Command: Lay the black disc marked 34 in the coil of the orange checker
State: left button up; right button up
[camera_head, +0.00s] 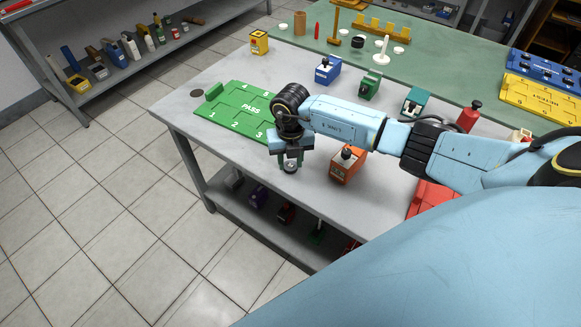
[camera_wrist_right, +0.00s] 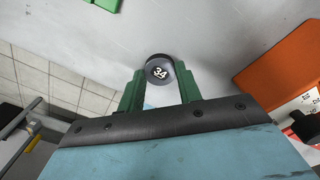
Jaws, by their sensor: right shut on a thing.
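My right gripper (camera_head: 290,160) is shut on the black disc marked 34 (camera_wrist_right: 160,70), whose white number faces the right wrist camera between the two green fingers. In the head view the disc (camera_head: 290,168) shows small at the fingertips, near the front edge of the grey table. The orange checker (camera_head: 347,168) stands on the table to the right of the gripper, apart from it. It also shows at the right of the wrist view (camera_wrist_right: 280,65), with a pale face and a dark round part. I cannot make out its coil clearly. My left gripper is not in view.
A green PASS tray (camera_head: 235,112) lies left of my right arm. A blue checker (camera_head: 327,70), a green one (camera_head: 370,86) and a teal one (camera_head: 415,101) stand behind the arm. A red tray (camera_head: 432,197) lies at right. The grey table (camera_head: 220,75) has bare patches.

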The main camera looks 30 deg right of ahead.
jog(key=shift+r+p, duration=2.15)
jog(key=shift+r, duration=0.35)
